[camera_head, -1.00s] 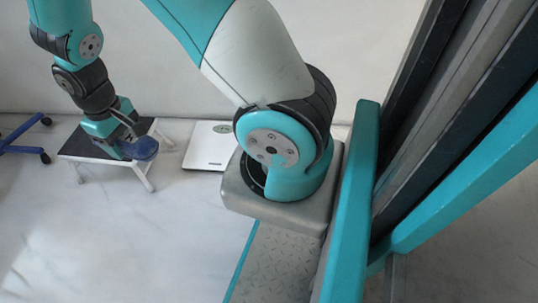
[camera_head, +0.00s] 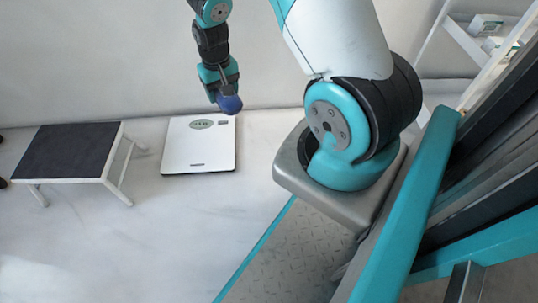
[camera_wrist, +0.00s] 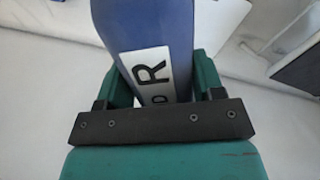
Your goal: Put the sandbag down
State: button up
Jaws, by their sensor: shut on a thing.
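The sandbag is blue (camera_head: 230,104) and hangs in my gripper (camera_head: 222,92), in front of the wall and near the far right corner of the white scale in the head view. In the wrist view the sandbag (camera_wrist: 150,28) fills the space between the two green fingers of my gripper (camera_wrist: 160,82), which are shut on its sides. A white label with dark letters, an R among them, faces the wrist camera. The sandbag's far end is cut off by the top of the wrist view. Its height above the floor is hard to tell.
A white floor scale (camera_head: 200,150) lies flat on the pale floor. A step stool (camera_head: 66,152) with a dark top stands left of it, its top bare. A white rack (camera_head: 470,40) with small boxes stands at the right. Floor in front of the scale is clear.

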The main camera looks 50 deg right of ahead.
jog(key=s+d+f+m+b, duration=0.2)
jog(key=s+d+f+m, duration=0.1)
jog(key=d+f, duration=0.4)
jog(key=s+d+f+m+b, duration=0.25)
jog(key=d+f, duration=0.35)
jog(key=f, duration=0.3)
jog(key=b, duration=0.9)
send_over(267, 151)
notch_tip(267, 151, down, 15)
jog(key=shift+w, duration=0.1)
jog(key=shift+d+f+b, duration=0.1)
jog(key=shift+f+b, duration=1.55)
jog(key=shift+f, duration=0.6)
jog(key=shift+f, duration=0.1)
jog(key=shift+f, duration=0.1)
jog(key=o, duration=1.6)
notch_tip(267, 151, up, 12)
jog(key=p, duration=0.8)
jog(key=shift+r+p, duration=0.25)
jog(key=shift+p, duration=0.05)
